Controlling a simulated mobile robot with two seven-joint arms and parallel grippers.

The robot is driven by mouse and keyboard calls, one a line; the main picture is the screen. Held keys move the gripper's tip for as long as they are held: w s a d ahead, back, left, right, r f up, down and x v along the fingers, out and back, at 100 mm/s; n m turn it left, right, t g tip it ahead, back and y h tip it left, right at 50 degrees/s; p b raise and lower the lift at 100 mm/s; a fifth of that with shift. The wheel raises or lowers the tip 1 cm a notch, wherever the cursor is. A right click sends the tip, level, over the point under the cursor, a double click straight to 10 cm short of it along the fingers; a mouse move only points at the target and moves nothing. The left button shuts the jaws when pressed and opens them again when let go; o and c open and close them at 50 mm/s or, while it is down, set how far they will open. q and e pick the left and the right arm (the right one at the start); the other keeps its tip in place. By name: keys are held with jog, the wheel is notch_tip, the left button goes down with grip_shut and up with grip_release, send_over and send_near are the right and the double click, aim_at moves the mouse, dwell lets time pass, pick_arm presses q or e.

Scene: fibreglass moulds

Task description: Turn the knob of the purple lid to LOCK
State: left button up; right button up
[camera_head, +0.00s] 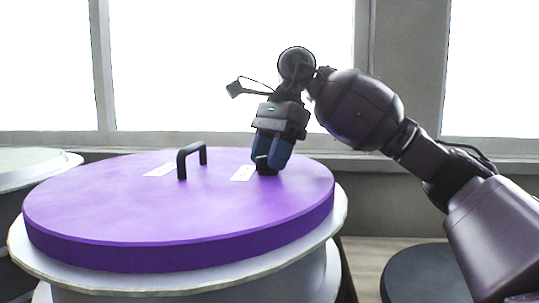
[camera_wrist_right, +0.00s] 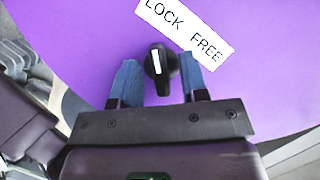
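The purple lid (camera_head: 120,220) lies flat on a round pale mould. Its black knob (camera_wrist_right: 160,72) carries a white line, near upright in the right wrist view, with its upper end towards the LOCK side of the label (camera_wrist_right: 185,32). The label reads LOCK and FREE. My right gripper (camera_wrist_right: 158,64) is open, its two blue fingers on either side of the knob, with purple showing between each finger and the knob. In the head view my right gripper (camera_head: 270,162) points down at the lid's right part, partly hiding the knob. My left gripper is not in view.
A black handle (camera_head: 191,157) stands up from the lid, left of my right gripper. Another white label (camera_head: 160,170) lies beside it. Another pale round mould (camera_head: 35,160) is at the left edge. A dark round top (camera_head: 430,275) is at the lower right. Windows are behind.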

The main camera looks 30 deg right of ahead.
grip_shut()
jog(key=shift+r+m+p, duration=0.15)
jog(key=shift+m+p, duration=0.25)
jog(key=shift+m, duration=0.1)
grip_release()
jog(key=v, duration=0.7)
jog(key=p+v, duration=0.1)
jog(key=v, duration=0.2)
jog(key=shift+s+d+r, duration=0.2)
jog(key=shift+d+r, duration=0.05)
jog(key=shift+o, duration=0.5)
